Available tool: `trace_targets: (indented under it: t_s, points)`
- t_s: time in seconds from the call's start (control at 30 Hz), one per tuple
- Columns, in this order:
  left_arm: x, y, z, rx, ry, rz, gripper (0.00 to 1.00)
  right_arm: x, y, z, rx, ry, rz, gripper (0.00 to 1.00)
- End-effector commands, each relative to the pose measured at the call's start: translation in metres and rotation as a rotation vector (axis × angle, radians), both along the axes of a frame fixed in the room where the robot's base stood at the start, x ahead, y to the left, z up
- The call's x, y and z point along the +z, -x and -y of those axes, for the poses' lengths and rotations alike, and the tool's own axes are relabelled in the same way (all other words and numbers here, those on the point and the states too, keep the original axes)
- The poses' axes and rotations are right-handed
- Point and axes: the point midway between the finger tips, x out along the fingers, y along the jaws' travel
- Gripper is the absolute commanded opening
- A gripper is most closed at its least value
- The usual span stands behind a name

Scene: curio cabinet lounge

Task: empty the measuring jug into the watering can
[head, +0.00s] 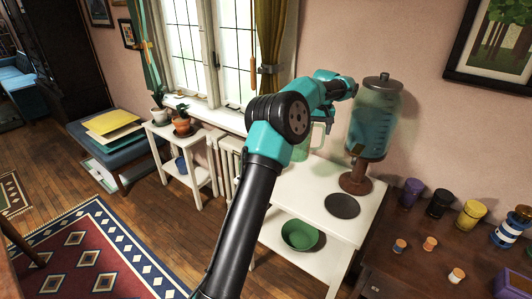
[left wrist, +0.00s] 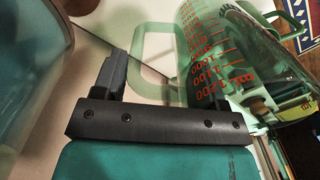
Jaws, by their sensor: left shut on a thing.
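The measuring jug (left wrist: 245,65) is clear greenish with red markings and fills the upper right of the left wrist view. Its pale green handle (left wrist: 142,62) lies between the fingers of my left gripper (left wrist: 160,82), which is shut on it. In the head view the jug (head: 301,150) shows only in part, behind my left arm, above the white stand. My left gripper is mostly hidden there. How much the jug holds cannot be told. I cannot make out a watering can; a small blue vessel (head: 181,165) sits on the plant stand's lower shelf. My right gripper is not in view.
A large blue-tinted dispenser jar (head: 374,118) stands just right of the jug on the white stand (head: 300,192), near a dark round disc (head: 342,206). A green bowl (head: 300,235) sits below. Cups and corks crowd the dark table (head: 400,275) at right. Potted plants stand by the window.

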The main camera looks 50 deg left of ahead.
Motion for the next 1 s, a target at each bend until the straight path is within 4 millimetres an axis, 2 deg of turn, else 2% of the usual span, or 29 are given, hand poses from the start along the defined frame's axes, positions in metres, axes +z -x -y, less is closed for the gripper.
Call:
trace_targets:
  t_s: [1.0]
  points:
    - [0.002, 0.031, 0.022, -0.001, -0.001, 0.002, 0.01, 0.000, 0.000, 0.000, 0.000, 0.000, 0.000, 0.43]
